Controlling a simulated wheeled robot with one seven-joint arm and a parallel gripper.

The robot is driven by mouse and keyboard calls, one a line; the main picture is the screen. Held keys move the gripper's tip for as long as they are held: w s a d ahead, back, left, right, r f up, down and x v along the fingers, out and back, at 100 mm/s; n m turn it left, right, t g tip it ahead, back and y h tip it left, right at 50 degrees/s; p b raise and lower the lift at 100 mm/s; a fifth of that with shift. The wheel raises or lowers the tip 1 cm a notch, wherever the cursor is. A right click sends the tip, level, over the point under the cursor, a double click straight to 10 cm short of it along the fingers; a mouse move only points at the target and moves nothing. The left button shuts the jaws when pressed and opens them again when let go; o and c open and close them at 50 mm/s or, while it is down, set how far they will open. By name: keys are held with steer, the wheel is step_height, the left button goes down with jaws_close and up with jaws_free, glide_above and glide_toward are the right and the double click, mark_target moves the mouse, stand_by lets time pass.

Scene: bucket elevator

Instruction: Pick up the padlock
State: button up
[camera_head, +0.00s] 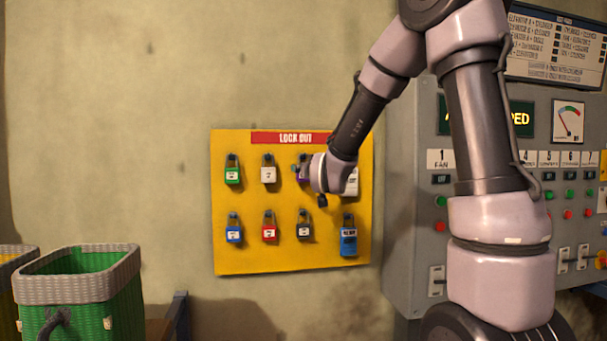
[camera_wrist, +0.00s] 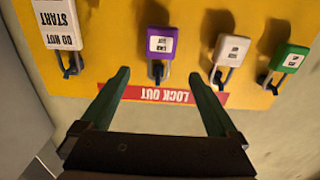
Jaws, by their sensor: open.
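Several padlocks hang on a yellow lockout board (camera_head: 290,264) with a red "LOCK OUT" strip. The top row has a green padlock (camera_head: 232,175), a white padlock (camera_head: 268,174) and a purple padlock (camera_wrist: 160,43), mostly hidden behind my gripper in the head view. The bottom row has a blue padlock (camera_head: 234,234), a red padlock (camera_head: 269,231), a black padlock (camera_head: 304,230) and a larger blue piece (camera_head: 348,241). My gripper (camera_wrist: 158,76) is open and empty. In the upside-down wrist view, its fingertips are on either side of the purple padlock's shackle end; contact cannot be told.
A white "DO NOT START" tag (camera_wrist: 58,23) hangs beside the purple padlock. A grey control panel (camera_head: 420,225) with switches and buttons stands right of the board. A green basket (camera_head: 88,285) stands at the lower left. The wall left of the board is clear.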

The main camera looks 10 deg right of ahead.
steer(key=w, duration=0.7)
steer(key=shift+f, duration=0.3)
jaws_close()
steer(key=shift+r, duration=0.15)
steer(key=s+r, duration=0.1)
steer(key=s, duration=1.7)
steer(key=w+d+f+h, duration=0.1)
steer(key=w+d+f, duration=0.2)
steer(key=w+f, duration=0.4)
steer(key=w+d+f, duration=0.3)
steer(key=w+f, duration=0.1)
steer(key=f, duration=0.4)
steer(key=d+f, duration=0.1)
steer(key=f, duration=0.9)
steer(key=d+f+y, duration=0.1)
steer(key=d+f, duration=0.1)
steer(key=f, duration=0.9)
steer(key=shift+w+d+f, duration=0.25)
steer(key=shift+f, duration=0.05)
